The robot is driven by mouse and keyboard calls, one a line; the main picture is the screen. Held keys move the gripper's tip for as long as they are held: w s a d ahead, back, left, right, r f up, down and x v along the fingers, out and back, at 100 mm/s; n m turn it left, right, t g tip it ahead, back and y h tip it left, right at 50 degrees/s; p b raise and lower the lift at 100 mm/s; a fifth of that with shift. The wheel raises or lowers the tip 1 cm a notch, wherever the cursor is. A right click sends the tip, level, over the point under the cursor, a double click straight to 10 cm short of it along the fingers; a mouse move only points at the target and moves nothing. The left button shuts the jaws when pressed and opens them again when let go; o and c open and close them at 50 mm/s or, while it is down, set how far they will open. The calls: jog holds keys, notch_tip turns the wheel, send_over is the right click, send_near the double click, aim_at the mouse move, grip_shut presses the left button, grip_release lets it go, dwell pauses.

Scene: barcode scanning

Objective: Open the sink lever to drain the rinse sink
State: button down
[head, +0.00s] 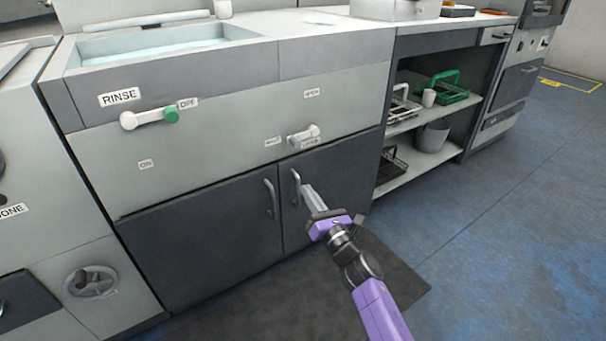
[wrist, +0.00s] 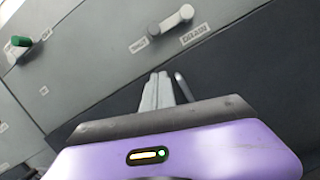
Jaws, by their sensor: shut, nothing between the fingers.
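The rinse sink (head: 165,42) is at the upper left with water in its basin and a RINSE label. A small white lever (head: 304,134) lies nearly level on the light front panel to the right, and it also shows in the wrist view (wrist: 172,20).
Two dark cabinet doors with upright handles (head: 270,199) are below the panel; the right handle (head: 296,188) is close beside my fingertips. Open shelves (head: 425,115) with baskets and a grey bin stand to the right. The blue floor at right is clear.

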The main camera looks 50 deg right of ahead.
jog(key=shift+w+d+r+p, duration=0.3)
jog(key=shift+w+d+r, duration=0.6)
jog(key=shift+w, duration=0.45)
jog(key=shift+w+d+r+p, duration=0.3)
jog(key=shift+w+d+r, duration=0.35)
jog(key=shift+w+r, duration=0.55)
jog(key=shift+w+d+r+p, duration=0.3)
jog(key=shift+w+d+r, duration=0.55)
jog(key=shift+w, duration=0.6)
jog(key=shift+a+r, duration=0.1)
jog(key=shift+r, duration=0.05)
